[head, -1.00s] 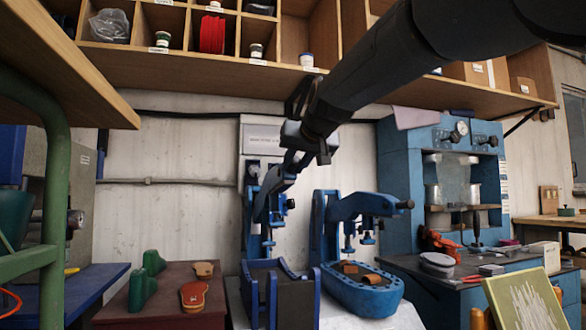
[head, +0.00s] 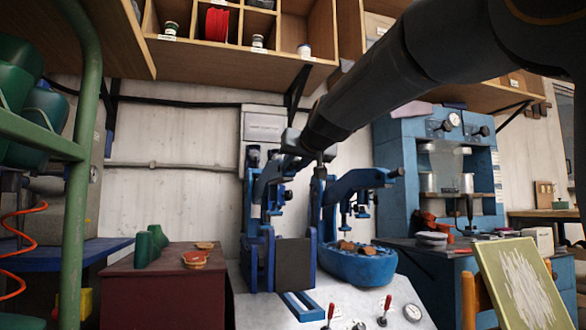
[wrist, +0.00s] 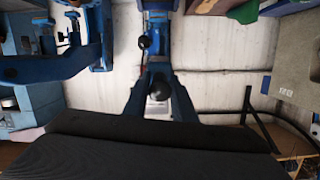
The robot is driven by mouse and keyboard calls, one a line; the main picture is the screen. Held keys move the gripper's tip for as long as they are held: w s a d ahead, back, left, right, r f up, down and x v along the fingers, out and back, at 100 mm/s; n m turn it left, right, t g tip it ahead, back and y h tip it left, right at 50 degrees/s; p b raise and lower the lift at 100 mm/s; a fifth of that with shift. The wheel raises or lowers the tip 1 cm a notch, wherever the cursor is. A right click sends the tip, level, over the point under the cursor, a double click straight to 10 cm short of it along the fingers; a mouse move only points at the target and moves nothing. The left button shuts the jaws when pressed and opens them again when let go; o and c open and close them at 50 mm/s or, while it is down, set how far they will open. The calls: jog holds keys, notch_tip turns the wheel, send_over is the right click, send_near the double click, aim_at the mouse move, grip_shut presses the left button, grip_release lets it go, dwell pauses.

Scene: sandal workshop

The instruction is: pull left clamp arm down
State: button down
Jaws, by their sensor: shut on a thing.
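The left clamp arm (head: 270,178) is blue and sits on the left press station, above a dark block between blue side plates (head: 294,262). It slopes gently up to the right toward my gripper (head: 303,148). My gripper is shut on the arm's outer end, and the held end is mostly hidden behind it in the head view. The dark body across the bottom covers much of that view, and the fingertips are not clear there.
A second blue clamp arm (head: 362,180) with a black knob stands close on the right, over a blue basin (head: 357,264). Red-handled levers (head: 386,308) rise from the front panel. A wooden shelf (head: 235,62) hangs above. A green post (head: 76,200) stands at left.

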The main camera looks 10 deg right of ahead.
jog(key=shift+f, duration=0.8)
jog(key=c, duration=1.6)
grip_release()
jog(key=shift+o, duration=0.2)
jog(key=shift+s+r, duration=0.25)
jog(key=shift+r, duration=0.1)
jog(key=v, duration=0.7)
jog(key=shift+s+d+f+p, duration=0.1)
jog(key=shift+s+p, duration=0.1)
jog(key=shift+p, duration=0.1)
jog(key=shift+f, duration=0.1)
